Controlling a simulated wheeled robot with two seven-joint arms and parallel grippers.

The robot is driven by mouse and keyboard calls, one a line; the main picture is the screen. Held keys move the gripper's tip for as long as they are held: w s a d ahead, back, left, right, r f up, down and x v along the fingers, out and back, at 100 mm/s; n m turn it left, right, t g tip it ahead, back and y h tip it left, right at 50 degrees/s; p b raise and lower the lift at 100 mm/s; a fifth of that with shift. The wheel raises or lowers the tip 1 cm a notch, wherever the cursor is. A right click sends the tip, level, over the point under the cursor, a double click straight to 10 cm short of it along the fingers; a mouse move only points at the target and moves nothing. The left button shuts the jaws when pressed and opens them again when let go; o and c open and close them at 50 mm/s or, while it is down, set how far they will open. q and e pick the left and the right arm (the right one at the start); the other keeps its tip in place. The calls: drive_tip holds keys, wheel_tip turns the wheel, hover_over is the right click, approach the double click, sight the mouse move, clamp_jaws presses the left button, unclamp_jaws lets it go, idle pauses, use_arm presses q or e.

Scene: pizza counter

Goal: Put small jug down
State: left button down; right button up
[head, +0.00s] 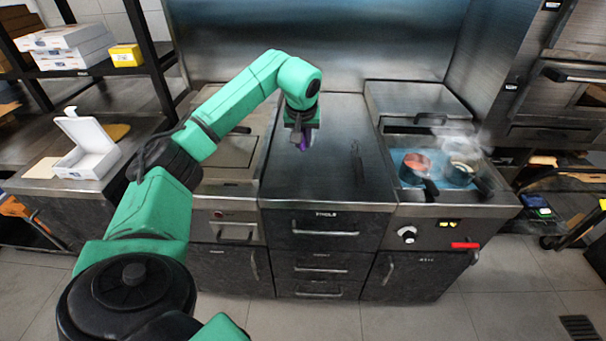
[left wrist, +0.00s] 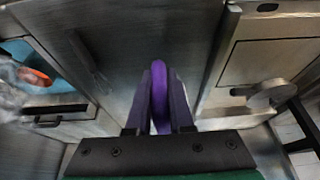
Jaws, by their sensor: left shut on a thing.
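My left gripper (head: 302,140) hangs pointing down over the middle steel counter (head: 325,180), toward its back left. It is shut on a narrow purple thing (head: 303,146), which I take to be the small jug. In the left wrist view, a purple upright strip of the jug (left wrist: 160,85) shows between the two fingers (left wrist: 160,100) of the gripper. The rest of its shape is hidden or too small to tell. I cannot tell whether it touches the counter. My right gripper is not in view.
A thin dark utensil (head: 358,165) lies on the counter to the right of the jug. A steaming hob with a red-filled pot (head: 416,161) and another pot (head: 462,166) stands right. An open white box (head: 88,152) is at left. The front of the middle counter is clear.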

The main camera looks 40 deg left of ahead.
use_arm(q)
wheel_tip(320, 180, down, 11)
drive_tip(key=shift+f+p, duration=0.2)
drive_tip(key=shift+p, duration=0.85)
drive_tip(key=shift+f, duration=0.4)
drive_tip(key=c, duration=0.8)
unclamp_jaws()
drive_tip(key=shift+r, duration=0.2)
drive_tip(key=b+v, duration=0.3)
drive_tip(key=v, duration=0.9)
